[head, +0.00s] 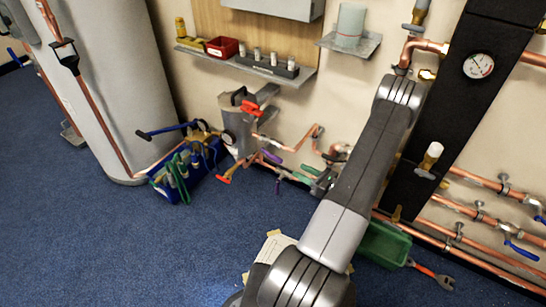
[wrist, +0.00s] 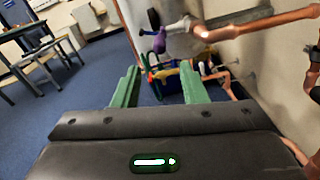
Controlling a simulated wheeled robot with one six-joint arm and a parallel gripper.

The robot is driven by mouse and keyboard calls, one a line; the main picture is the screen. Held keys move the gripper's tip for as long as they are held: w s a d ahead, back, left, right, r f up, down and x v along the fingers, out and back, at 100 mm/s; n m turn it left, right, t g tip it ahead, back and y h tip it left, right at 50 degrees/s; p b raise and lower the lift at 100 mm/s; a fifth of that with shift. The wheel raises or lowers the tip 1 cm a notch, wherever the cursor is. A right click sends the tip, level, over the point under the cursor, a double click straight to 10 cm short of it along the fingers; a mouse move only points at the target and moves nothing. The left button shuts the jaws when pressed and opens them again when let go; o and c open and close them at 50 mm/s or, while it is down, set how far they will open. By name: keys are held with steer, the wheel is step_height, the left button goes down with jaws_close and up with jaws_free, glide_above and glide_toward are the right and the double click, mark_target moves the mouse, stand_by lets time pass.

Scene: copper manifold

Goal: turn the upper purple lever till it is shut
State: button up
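The upper purple lever (head: 272,157) sits on a copper pipe near the wall in the head view, pointing down and to the right. A second purple lever (head: 278,186) hangs below it. My gripper (head: 298,173) is just to the right of both, with its green fingers pointing left towards them. In the wrist view my gripper (wrist: 160,68) has its two fingers wide apart with nothing between them. A purple lever (wrist: 159,42) shows beyond the fingertips, under a pipe joint; I cannot tell for sure which of the two it is. No contact shows.
Copper pipes (wrist: 255,22) run close above and to the right of my gripper. Red (head: 252,108) and orange (head: 228,176) levers are to the left. Open carpet lies left.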

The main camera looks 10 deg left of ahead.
mark_target(275, 158)
steer(key=b+x, duration=0.1)
steer(key=x, duration=1.1)
steer(key=shift+a, duration=0.15)
jaws_close()
